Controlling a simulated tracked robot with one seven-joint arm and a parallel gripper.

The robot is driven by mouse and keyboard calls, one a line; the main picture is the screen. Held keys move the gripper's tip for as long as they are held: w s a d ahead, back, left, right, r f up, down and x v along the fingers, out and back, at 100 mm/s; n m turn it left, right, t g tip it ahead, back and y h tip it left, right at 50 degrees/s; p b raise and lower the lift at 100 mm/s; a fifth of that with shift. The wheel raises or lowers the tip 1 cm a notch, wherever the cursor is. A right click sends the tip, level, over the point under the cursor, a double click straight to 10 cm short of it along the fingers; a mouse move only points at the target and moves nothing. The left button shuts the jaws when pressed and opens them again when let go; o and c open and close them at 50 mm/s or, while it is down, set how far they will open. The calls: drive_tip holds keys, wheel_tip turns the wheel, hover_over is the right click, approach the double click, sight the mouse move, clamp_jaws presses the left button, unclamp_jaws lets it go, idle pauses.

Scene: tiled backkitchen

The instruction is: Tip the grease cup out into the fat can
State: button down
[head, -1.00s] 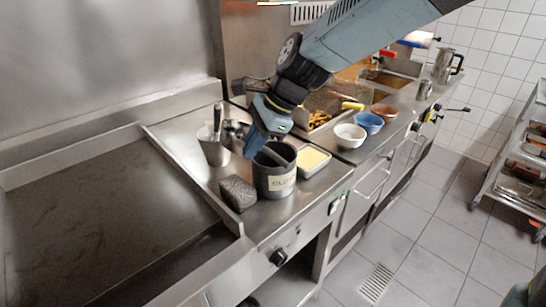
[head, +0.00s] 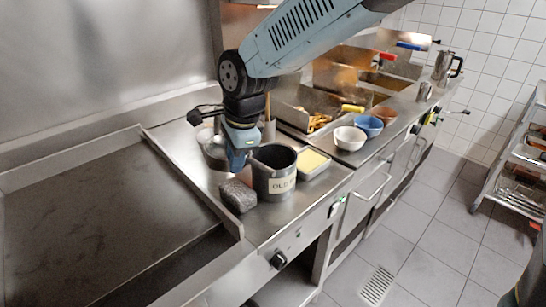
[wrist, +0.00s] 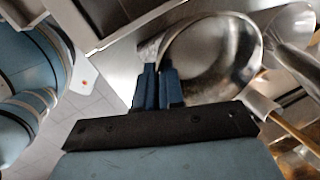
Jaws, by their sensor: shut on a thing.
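The fat can (head: 283,184) is a dark grey open can with a pale label beginning "OLD", standing upright on the steel counter. My gripper (head: 238,165) is just left of the can in the head view, fingers pointing down. In the wrist view my blue fingers (wrist: 158,88) are together on the near edge of a round, shiny steel cup, which I take for the grease cup (wrist: 215,55). Its wide mouth faces the camera; I cannot tell whether grease is inside. In the head view the gripper mostly hides this cup.
A dark scouring block (head: 238,196) lies in front of the gripper, close to the can. A tray of yellow fat (head: 312,163) is right of the can. A steel pot (head: 213,150) stands behind left. Bowls (head: 349,138) are farther right. The griddle (head: 90,225) is clear.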

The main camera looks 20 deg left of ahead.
drive_tip(key=shift+s+a+f+t+h, duration=0.15)
drive_tip(key=shift+a+f+h, duration=0.05)
drive_tip(key=shift+f, duration=0.3)
drive_tip(key=shift+s+a+f+t+h, duration=0.15)
drive_tip(key=shift+a+f+t+h, duration=0.05)
drive_tip(key=shift+f, duration=0.25)
drive_tip(key=shift+s+a+f+t+h, duration=0.15)
drive_tip(key=shift+a+f+h, duration=0.05)
drive_tip(key=shift+f, duration=0.3)
